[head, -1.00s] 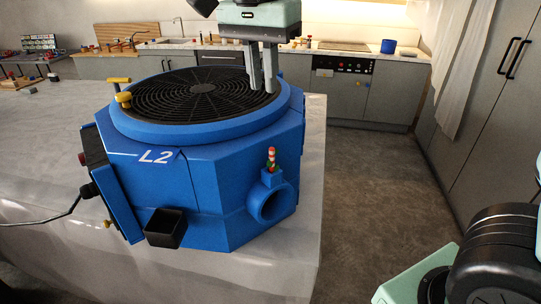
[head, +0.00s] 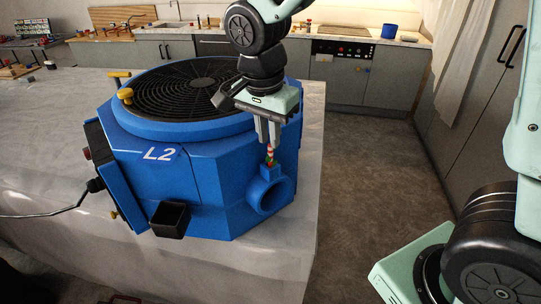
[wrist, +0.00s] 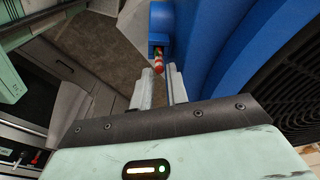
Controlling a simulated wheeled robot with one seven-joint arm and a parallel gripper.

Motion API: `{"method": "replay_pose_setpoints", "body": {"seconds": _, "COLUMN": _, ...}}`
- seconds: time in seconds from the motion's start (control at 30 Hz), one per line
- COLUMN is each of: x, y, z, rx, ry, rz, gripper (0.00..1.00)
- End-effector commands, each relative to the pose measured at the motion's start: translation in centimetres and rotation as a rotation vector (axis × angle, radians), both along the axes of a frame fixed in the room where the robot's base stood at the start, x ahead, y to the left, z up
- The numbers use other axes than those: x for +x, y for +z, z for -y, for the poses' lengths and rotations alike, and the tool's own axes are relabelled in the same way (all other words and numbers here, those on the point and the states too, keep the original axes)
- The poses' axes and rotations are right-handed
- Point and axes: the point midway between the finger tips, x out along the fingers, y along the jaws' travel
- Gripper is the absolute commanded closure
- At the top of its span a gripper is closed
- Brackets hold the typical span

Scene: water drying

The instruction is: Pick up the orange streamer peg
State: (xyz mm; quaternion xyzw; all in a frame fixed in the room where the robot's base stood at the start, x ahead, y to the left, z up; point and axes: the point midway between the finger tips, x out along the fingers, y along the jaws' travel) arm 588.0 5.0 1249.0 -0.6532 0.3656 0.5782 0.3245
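The streamer peg (head: 269,157) is a small upright stick with orange-red and white bands and some green low down. It stands in a blue block above the round side pipe of the blue machine (head: 205,185). My gripper (head: 269,143) points down just above the peg. Its two fingers are apart with a gap between them, and the peg's top is at the fingertips. In the wrist view the peg (wrist: 158,60) shows near the gap between the fingertips (wrist: 161,74). I see no contact; the exact height between them is hard to tell.
The machine has a black round grille (head: 185,88) on top, a yellow knob (head: 125,95) and a black open box (head: 170,220) on its front. It stands on a pale table (head: 60,245) whose right edge is close by. Open floor (head: 385,180) lies to the right.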

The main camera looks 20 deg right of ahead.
Motion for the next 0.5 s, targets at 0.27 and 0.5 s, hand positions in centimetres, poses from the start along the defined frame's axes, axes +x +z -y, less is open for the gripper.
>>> {"method": "replay_pose_setpoints", "body": {"seconds": 0.27, "x": 0.1, "y": -3.5, "z": 0.5, "rx": -0.002, "ry": 0.001, "rz": -0.003, "gripper": 0.84}}
{"method": "replay_pose_setpoints", "body": {"seconds": 0.5, "x": 0.1, "y": -4.1, "z": 0.5, "rx": 0.000, "ry": 0.001, "rz": 0.000, "gripper": 0.84}}
